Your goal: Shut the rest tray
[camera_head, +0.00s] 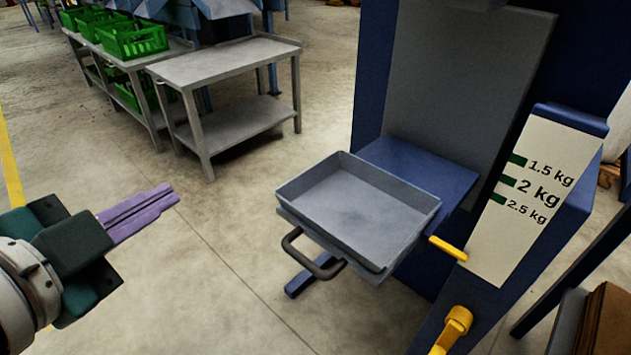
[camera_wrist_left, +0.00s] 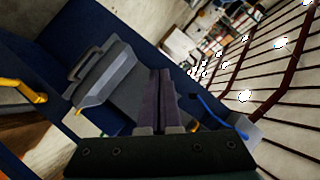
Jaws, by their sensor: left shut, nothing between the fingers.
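The rest tray (camera_head: 345,232) is a shallow grey open tray that stands out from the front of the blue machine (camera_head: 425,168). It looks empty. A dark bar handle (camera_head: 305,262) is on its near side, toward the camera. My left gripper (camera_head: 174,195) has purple fingers, pressed together with nothing between them. It is in the air left of the tray and handle, clearly apart from both, its fingers pointing right. In the left wrist view the shut fingers (camera_wrist_left: 160,74) show at the centre, and a grey tray-like part (camera_wrist_left: 112,70) lies left of them. My right gripper is not in view.
A yellow lever (camera_head: 448,248) is just right of the tray, beside a weight scale plate (camera_head: 525,195). A grey table (camera_head: 225,62) and green crates (camera_head: 133,40) stand at the back left. The floor between my left gripper and the tray is clear.

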